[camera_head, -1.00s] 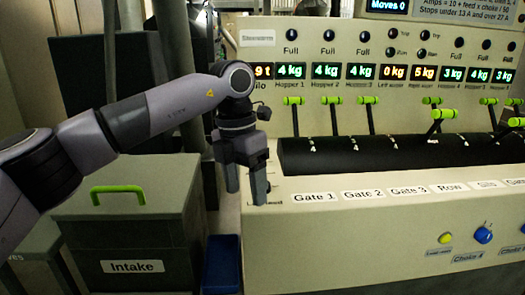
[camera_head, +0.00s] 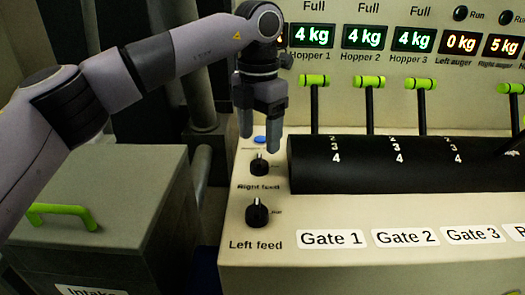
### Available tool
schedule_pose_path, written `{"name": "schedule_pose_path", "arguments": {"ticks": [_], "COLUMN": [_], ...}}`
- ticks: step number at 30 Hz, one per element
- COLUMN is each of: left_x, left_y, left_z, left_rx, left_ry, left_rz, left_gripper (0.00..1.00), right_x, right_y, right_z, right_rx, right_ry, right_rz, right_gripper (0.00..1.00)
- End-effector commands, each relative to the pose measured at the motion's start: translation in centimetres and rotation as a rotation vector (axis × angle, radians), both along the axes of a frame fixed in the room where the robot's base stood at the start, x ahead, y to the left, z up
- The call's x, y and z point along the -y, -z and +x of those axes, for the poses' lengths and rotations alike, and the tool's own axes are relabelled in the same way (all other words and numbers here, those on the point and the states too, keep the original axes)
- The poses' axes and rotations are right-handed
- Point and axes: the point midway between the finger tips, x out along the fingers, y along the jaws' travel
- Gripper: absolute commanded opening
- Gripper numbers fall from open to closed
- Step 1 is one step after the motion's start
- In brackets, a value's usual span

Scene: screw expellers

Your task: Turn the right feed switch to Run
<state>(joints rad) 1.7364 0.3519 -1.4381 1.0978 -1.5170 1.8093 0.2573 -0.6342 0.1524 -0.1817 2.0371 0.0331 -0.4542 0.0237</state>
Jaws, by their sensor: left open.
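The right feed switch (camera_head: 258,165) is a small black knob on the cream panel, above its "Right feed" label. A light mark shows near its top, and a tiny label to its right is too small to read surely. My left gripper (camera_head: 259,138) points down with its two fingers apart, just above the knob in the picture. It looks empty, and I cannot tell its exact distance from the panel. The similar left feed switch (camera_head: 257,212) stands nearer, above its "Left feed" label. My right gripper is not in view.
A blue button (camera_head: 260,139) shows between my left fingers. The black drum (camera_head: 380,165) with green-topped gate levers (camera_head: 314,82) stands close to the right. The intake box (camera_head: 110,205) with a green handle (camera_head: 62,212) is at left.

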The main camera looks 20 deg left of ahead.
Motion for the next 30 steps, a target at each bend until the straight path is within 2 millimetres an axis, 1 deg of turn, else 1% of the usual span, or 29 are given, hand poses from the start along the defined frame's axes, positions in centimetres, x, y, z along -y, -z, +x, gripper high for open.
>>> {"name": "schedule_pose_path", "arguments": {"ticks": [1, 3, 9, 13, 21, 22, 23, 24, 26, 27, 30], "left_x": [-0.1, 0.0, 0.0, 0.0, 0.0, 0.0, 0.0, 0.0, 0.0, 0.0, 0.0], "left_y": [1.0, 2.2, 4.9, 5.7, 5.9, 5.9, 5.9, 5.9, 5.9, 5.8, 5.8], "left_z": [-0.1, -0.1, 0.0, 0.0, 0.0, 0.0, 0.0, 0.0, 0.0, 0.0, 0.0], "left_rx": [-0.004, -0.003, -0.002, -0.001, -0.001, -0.001, -0.001, -0.001, -0.001, -0.001, -0.001], "left_ry": [0.0, 0.001, 0.0, 0.0, 0.0, 0.0, 0.0, 0.0, 0.0, 0.0, 0.001], "left_rz": [0.001, 0.001, 0.001, 0.0, 0.0, 0.0, 0.0, 0.0, 0.0, 0.0, 0.0], "left_gripper": [0.67, 0.67, 0.67, 0.67, 0.67, 0.61, 0.51, 0.38, 0.18, 0.11, 0.11], "right_x": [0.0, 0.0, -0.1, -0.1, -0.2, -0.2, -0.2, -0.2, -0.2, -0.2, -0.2], "right_y": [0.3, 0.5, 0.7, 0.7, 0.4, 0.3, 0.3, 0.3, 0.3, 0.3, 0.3], "right_z": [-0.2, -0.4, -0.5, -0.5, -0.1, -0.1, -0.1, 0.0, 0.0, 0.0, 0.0], "right_rx": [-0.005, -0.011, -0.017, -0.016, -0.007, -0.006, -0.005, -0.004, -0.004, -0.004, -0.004], "right_ry": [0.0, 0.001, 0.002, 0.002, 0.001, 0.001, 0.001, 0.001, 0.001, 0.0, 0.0], "right_rz": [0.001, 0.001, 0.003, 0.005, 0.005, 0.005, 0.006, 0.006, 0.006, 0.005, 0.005], "right_gripper": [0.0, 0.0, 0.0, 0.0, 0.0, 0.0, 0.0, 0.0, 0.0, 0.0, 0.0]}}
